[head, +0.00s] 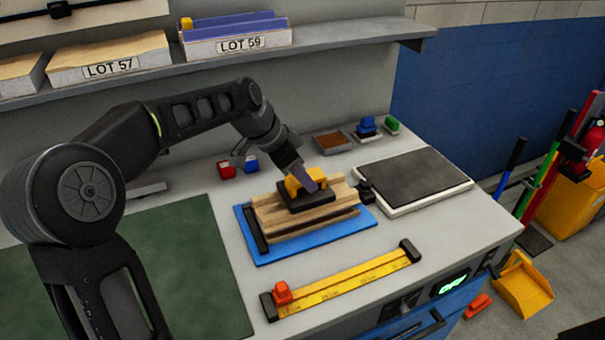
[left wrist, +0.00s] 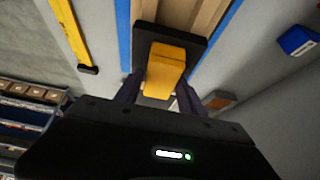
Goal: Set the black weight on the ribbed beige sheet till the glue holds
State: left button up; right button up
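The black weight (head: 308,200) is a dark block with a yellow handle, and it shows in the left wrist view (left wrist: 197,49) too. It appears to rest on the ribbed beige sheet (head: 275,219), which lies on a blue board (head: 264,258). In the left wrist view the sheet (left wrist: 206,14) runs beyond the weight. My left gripper (head: 305,180) is at the handle, and its fingers (left wrist: 160,88) lie close against both sides, seemingly shut on it. The finger contact is partly hidden. My right gripper is in neither view.
A yellow ruler (head: 345,282) with an orange slider lies in front of the board. A dark plate on a white base (head: 415,180) is to the right. Red (head: 226,170) and blue (head: 251,164) blocks stand behind. A green mat (head: 160,260) covers the left of the bench.

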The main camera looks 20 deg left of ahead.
pick_arm(q)
jog(key=shift+o, duration=1.4)
jog(key=shift+r+p, duration=0.5)
jog(key=shift+r, duration=0.05)
jog(key=v, duration=1.1)
jog(key=shift+a+r+b, duration=0.15)
jog(key=shift+r+b, duration=0.2)
jog(key=shift+b, duration=0.1)
jog(key=shift+s, duration=0.1)
